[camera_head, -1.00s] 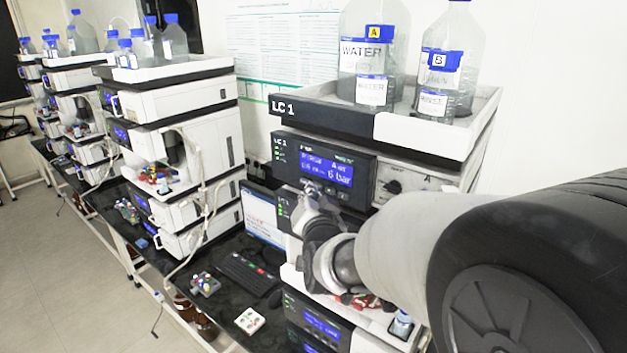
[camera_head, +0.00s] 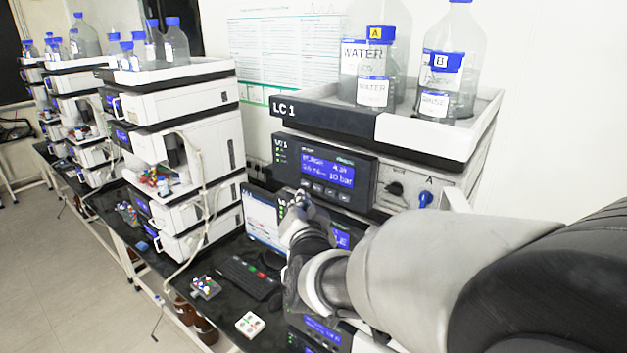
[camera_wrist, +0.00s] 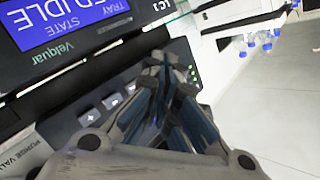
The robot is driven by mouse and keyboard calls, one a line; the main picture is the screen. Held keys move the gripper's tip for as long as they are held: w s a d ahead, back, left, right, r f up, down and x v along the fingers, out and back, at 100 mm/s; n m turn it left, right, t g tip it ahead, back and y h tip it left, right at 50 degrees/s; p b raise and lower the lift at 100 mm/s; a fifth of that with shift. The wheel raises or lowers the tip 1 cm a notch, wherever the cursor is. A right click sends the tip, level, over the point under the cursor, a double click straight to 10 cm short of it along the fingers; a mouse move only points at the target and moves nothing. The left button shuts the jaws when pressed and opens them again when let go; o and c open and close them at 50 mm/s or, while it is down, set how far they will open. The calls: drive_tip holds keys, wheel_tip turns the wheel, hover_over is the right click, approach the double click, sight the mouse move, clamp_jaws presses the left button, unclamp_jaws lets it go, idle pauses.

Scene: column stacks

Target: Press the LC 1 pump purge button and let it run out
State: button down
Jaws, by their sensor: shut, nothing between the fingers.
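The LC 1 pump module (camera_head: 280,170) sits under the solvent tray in the head view. Its lit blue display (camera_head: 327,170) shows a purge line with "A" and about 10 bar; the smaller text is blurred. A row of small buttons (camera_head: 330,192) runs below the display. My gripper (camera_head: 300,196) is shut and empty, just below and left of that row. I cannot tell whether it touches the panel. In the wrist view my gripper (camera_wrist: 172,75) is in front of a module panel with buttons (camera_wrist: 100,110) and a display (camera_wrist: 65,20) reading "IDLE", "STATE", "TRAY".
A black knob (camera_head: 395,188) and a blue knob (camera_head: 426,199) are right of the pump display. Bottles (camera_head: 450,60) stand in the tray (camera_head: 420,137) above. A keyboard (camera_head: 247,277) and a small white box (camera_head: 250,324) lie on the bench. More stacks (camera_head: 180,105) stand left.

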drive_tip(key=s+a, duration=0.2)
drive_tip(key=shift+s, duration=0.3)
drive_tip(key=shift+d+f, duration=0.1)
idle(0.4)
drive_tip(key=s+d+f+n+g+b, duration=0.2)
drive_tip(key=s+d+f+g+b, duration=0.2)
drive_tip(key=s+f, duration=0.6)
drive_tip(key=s+d+f+n+g+h+b, duration=0.1)
drive_tip(key=s+d+f+n+g+b, duration=0.1)
drive_tip(key=s+d+f+b, duration=0.5)
drive_tip(key=s+d+f+n+g+h+b, duration=0.1)
drive_tip(key=s+d+f+g+b, duration=0.4)
drive_tip(key=s+f+b, duration=0.7)
drive_tip(key=s+d+f+n, duration=0.1)
drive_tip(key=s+f, duration=0.1)
drive_tip(key=s, duration=0.1)
drive_tip(key=shift+d+g, duration=0.3)
drive_tip(key=shift+d, duration=0.05)
idle(2.0)
